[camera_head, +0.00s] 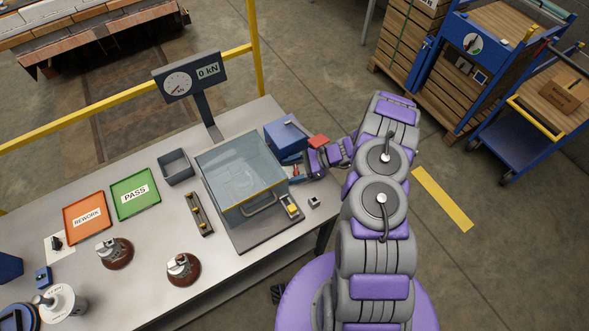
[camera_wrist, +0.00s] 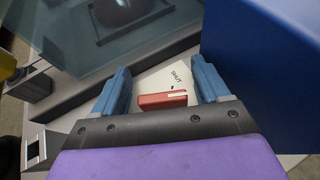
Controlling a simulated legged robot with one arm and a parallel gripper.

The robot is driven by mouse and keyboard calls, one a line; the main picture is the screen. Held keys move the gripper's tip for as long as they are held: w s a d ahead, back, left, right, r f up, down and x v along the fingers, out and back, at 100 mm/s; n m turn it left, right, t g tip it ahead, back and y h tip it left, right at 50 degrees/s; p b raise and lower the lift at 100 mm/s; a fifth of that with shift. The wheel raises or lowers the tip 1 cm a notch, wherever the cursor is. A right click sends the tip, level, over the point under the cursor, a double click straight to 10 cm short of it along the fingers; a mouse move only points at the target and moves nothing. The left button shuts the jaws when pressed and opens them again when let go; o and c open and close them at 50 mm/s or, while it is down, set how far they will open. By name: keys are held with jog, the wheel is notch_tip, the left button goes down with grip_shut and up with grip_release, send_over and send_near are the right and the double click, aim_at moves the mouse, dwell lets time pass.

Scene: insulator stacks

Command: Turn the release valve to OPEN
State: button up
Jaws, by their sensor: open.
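The release valve's red handle (camera_wrist: 163,99) shows in the wrist view as a short bar with a pale stripe at its right end. It sits over a white plate (camera_wrist: 180,72) marked SHUT; no OPEN mark is visible. My gripper (camera_wrist: 161,72) is open, its two blue fingers on either side of the handle, with a gap on each side. The gripper body hides the near side of the valve. In the head view my gripper (camera_head: 289,172) is low beside the blue box, and the valve is mostly hidden there.
The blue box (camera_head: 287,134) stands close to the gripper, also close on the right in the wrist view (camera_wrist: 265,60). A clear-lidded chamber (camera_head: 240,170) is on the left. A gauge display (camera_head: 190,78) reads 0 kN. PASS (camera_head: 135,194) and REWORK (camera_head: 87,217) trays lie farther left.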

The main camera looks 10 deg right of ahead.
jog(key=shift+a, duration=0.15)
jog(key=shift+c, duration=1.6)
jog(key=d, duration=0.2)
jog(key=shift+d, duration=0.35)
jog(key=c, duration=0.4)
jog(key=shift+c, duration=1.5)
jog(key=shift+a+r, duration=0.1)
jog(key=shift+a, duration=0.35)
